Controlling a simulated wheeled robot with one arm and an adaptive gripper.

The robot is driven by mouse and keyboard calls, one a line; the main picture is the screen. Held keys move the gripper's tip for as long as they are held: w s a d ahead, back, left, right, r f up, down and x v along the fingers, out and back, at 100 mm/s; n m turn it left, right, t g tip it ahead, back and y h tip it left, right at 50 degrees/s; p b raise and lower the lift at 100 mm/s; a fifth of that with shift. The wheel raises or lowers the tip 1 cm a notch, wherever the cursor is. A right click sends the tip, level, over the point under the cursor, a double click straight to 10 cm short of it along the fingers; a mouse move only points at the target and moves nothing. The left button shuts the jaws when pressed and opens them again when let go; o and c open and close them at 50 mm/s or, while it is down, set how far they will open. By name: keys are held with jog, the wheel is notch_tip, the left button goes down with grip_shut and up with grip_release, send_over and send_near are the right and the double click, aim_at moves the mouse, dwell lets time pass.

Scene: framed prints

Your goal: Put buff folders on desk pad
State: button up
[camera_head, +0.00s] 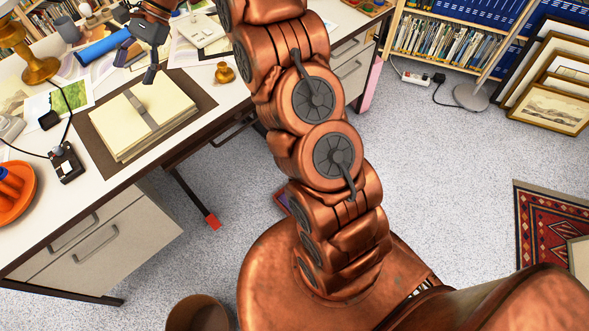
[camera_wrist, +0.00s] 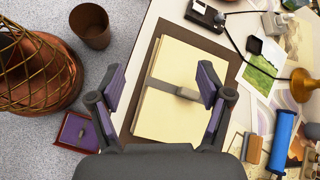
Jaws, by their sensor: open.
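The buff folders (camera_head: 160,120) are a pale stack with a grey band and clip across the middle. They lie flat on the dark brown desk pad (camera_head: 92,143) on the white desk. In the wrist view the folders (camera_wrist: 185,78) lie below and between my fingers, with the brown pad (camera_wrist: 228,58) showing around them. My gripper (camera_head: 137,65) is open and empty, over the far side of the desk pad in the head view. In the wrist view its purple-padded fingers (camera_wrist: 163,82) are spread wide and appear apart from the stack.
A small brass object (camera_head: 224,73), a blue roll (camera_head: 103,46), a black device (camera_head: 66,162) and an orange dish (camera_head: 15,192) surround the pad. A brass lamp base (camera_head: 40,66) stands at left. A bin (camera_wrist: 90,26) and a red item (camera_wrist: 78,132) are on the floor.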

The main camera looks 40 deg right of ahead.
jog(key=s+d+n+h, duration=0.3)
jog(key=s+d+n, duration=0.1)
jog(key=s, duration=1.1)
jog(key=s+d+n+h, duration=0.3)
jog(key=s+d+n, duration=0.1)
jog(key=s, duration=1)
jog(key=s+d+n+h, duration=0.3)
jog(key=s+d, duration=0.1)
jog(key=s, duration=1.1)
jog(key=shift+s+d+n, duration=0.3)
jog(key=shift+d+n, duration=0.05)
jog(key=shift+n, duration=0.05)
jog(key=shift+r+p, duration=0.5)
